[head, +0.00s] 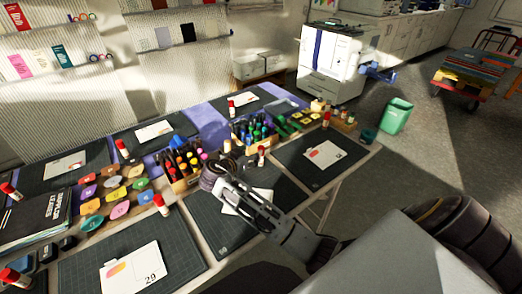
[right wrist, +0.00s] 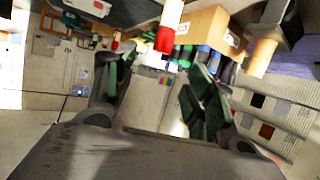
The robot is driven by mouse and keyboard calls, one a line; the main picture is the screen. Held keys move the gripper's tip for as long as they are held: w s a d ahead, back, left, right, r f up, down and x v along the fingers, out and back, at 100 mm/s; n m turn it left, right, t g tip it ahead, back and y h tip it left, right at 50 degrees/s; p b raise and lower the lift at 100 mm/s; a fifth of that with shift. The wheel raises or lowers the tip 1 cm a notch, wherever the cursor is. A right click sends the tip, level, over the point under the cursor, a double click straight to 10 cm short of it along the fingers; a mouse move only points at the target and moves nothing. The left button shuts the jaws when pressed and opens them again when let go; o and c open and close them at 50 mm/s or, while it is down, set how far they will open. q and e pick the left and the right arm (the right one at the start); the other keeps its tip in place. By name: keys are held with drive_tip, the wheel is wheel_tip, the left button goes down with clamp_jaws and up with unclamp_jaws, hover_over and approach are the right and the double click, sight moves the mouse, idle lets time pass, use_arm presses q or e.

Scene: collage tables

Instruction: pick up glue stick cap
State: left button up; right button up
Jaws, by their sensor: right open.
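Several white glue sticks with red caps stand on the tables in the head view. One glue stick (head: 261,158) stands beside the marker boxes, close to my right gripper (head: 228,187). Others stand nearer the front, such as one glue stick (head: 161,206) by the coloured pieces. In the right wrist view a red glue stick cap (right wrist: 167,37) shows upside down beyond the fingertips, apart from them. The right gripper (right wrist: 158,85) has its two fingers spread with nothing between them. My left gripper is not in view.
A marker box (head: 184,184) and a dark round coil (head: 212,178) crowd the area by the gripper. Cutting mats (head: 298,176) with cards cover the tables. A green bin (head: 396,115) stands on the floor beyond the table's right end.

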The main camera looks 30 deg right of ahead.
sight(260, 148)
drive_tip(key=shift+p+x, duration=0.55)
drive_tip(key=shift+x, duration=4.75)
drive_tip(key=shift+a+f, duration=0.1)
drive_tip(key=c, duration=0.8)
drive_tip(key=shift+o, duration=0.2)
